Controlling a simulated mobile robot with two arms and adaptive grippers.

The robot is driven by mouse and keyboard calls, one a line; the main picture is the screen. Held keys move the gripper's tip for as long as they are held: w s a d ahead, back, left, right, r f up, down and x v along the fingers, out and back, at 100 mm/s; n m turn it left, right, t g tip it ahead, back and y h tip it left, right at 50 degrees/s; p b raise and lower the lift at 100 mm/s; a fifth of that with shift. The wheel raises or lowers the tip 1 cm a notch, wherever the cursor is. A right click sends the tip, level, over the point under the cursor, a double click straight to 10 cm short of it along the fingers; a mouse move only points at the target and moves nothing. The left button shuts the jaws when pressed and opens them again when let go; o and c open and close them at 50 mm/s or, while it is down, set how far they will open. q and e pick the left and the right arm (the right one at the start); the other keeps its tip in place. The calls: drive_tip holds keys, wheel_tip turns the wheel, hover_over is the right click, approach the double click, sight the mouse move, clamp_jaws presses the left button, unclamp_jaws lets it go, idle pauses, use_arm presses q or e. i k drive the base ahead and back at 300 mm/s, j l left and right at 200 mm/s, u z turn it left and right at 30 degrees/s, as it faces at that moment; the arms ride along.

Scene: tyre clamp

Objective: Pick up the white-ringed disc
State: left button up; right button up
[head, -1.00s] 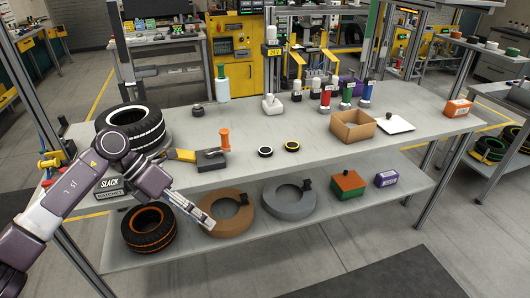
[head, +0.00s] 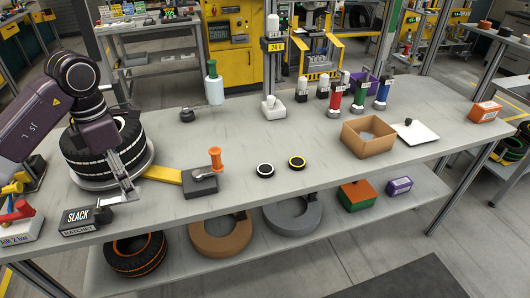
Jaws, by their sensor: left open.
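The white-ringed disc (head: 265,170) is a small black puck with a white ring. My left gripper (head: 130,195) is over the left part of the bench, in front of the white-striped tyre (head: 92,155), well left of the white-ringed disc. It is open, and nothing shows between its fingers. My right gripper is not in view.
A clamp with an orange handle (head: 216,160) and yellow arm stands between my left gripper and the disc. A SLACK/RATCHET block (head: 83,222) is near the front edge. A cardboard box (head: 368,137) stands right of the discs. Bench around the discs is clear.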

sight(265, 170)
drive_tip(key=i, duration=1.25)
